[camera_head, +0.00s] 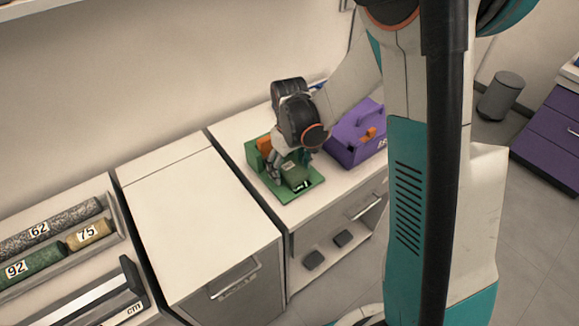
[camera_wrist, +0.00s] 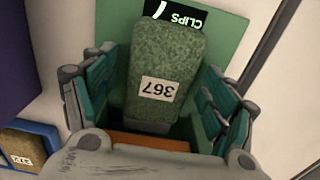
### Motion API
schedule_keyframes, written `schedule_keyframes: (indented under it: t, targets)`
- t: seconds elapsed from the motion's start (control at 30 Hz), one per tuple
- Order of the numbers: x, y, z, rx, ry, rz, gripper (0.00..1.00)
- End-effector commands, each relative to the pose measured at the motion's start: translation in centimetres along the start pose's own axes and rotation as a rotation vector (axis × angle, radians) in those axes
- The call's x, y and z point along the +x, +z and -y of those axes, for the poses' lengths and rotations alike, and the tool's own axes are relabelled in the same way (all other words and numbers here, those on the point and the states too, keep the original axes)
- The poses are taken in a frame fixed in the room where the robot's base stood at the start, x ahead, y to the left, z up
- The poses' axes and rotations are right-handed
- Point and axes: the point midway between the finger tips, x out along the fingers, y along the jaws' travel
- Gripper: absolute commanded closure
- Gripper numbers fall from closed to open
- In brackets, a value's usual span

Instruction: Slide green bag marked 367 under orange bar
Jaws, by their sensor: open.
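The green speckled bag marked 367 (camera_wrist: 167,55) lies on the green stand labelled CLIPS (camera_wrist: 222,22), its label upside down in the wrist view. The bag also shows in the head view (camera_head: 296,176). The orange bar (camera_wrist: 150,142) crosses at the near end of the bag in the wrist view, partly hidden by my gripper's body; it shows in the head view (camera_head: 264,145) at the back of the stand. My gripper (camera_wrist: 155,80) is open, with one finger on each side of the bag. In the head view my gripper (camera_head: 290,167) is low over the stand; finger contact is unclear.
A purple case (camera_head: 352,140) stands close to the right of the stand. A blue-edged holder (camera_wrist: 42,130) with a tan labelled bag is at the wrist view's lower left. A bare white cabinet top (camera_head: 195,210) lies left. Several numbered rolls lie in a tray (camera_head: 115,212) farther left.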

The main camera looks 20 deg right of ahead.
Motion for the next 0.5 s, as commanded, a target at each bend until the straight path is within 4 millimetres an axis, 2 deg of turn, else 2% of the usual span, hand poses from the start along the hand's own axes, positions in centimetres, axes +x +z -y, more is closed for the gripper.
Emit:
schedule_keyframes:
  t: [0.27, 0.37, 0.5]
  targets:
    - [-0.7, 0.0, 0.0, 0.000, 0.000, 0.000, 0.22]
    - [-2.0, 0.0, 0.0, 0.000, 0.000, 0.000, 0.22]
    - [-4.7, 0.0, 0.0, 0.000, 0.000, 0.000, 0.22]
